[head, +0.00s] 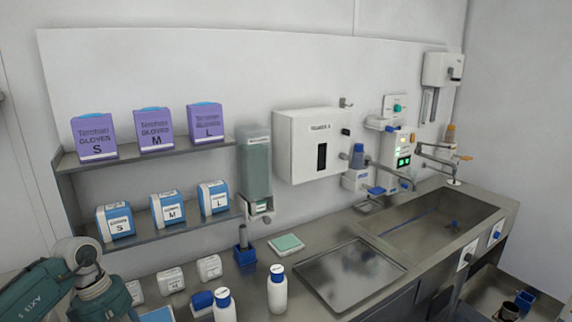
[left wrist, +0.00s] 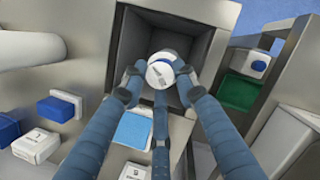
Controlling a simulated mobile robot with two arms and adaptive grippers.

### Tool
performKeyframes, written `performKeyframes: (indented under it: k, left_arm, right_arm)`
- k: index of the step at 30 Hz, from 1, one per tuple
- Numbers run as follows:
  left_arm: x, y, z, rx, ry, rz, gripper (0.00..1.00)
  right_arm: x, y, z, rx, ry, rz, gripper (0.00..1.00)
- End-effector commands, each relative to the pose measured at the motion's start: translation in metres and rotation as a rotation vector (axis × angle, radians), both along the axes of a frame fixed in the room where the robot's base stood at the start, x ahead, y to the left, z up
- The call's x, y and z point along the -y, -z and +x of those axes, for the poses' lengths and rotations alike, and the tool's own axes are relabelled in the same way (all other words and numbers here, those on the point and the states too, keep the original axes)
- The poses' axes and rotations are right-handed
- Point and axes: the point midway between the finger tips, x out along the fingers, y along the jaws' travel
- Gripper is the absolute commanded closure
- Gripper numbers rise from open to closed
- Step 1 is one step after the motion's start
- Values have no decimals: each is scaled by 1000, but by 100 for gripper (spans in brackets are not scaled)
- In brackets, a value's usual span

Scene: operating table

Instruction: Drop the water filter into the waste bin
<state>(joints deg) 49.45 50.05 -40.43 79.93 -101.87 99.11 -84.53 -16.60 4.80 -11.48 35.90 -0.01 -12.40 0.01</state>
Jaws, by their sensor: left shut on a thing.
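In the left wrist view, the fingers of my left gripper (left wrist: 158,85) are closed around a small white round thing, which I take to be the water filter (left wrist: 161,68). Its pale end with a grey mark faces the camera; the fingers hide part of its sides. Behind it is a dark, square, open metal box (left wrist: 203,42), which looks like the waste bin. The filter overlaps its opening in the picture; how deep it is, I cannot tell. In the head view only my left arm shows at the lower left; its gripper is out of frame. My right gripper is in neither view.
In the head view, a steel counter holds white bottles (head: 277,292), a blue holder (head: 244,252), a tray (head: 350,275) and a sink (head: 430,222). Glove boxes (head: 154,130) stand on shelves. In the left wrist view, a green container (left wrist: 240,92) is right of the metal box.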

Motion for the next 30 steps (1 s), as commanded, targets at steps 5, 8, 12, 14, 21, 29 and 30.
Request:
performKeyframes:
  k: [5,8,12,14,21,29,30]
  left_arm:
    - [0,-1,0,1,0,0,69]
    - [0,-1,0,1,0,0,49]
    - [0,-1,0,0,0,0,49]
    - [0,-1,0,0,0,0,49]
    - [-4,-13,1,2,-1,2,49]
    - [-17,-64,6,6,-3,1,49]
    - [-19,-72,6,5,-1,0,49]
  right_arm:
    - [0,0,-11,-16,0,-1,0]
    - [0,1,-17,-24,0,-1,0]
    - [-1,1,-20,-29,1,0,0]
    - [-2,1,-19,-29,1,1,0]
    - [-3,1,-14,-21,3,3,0]
    - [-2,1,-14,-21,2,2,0]
    - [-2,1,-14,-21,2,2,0]
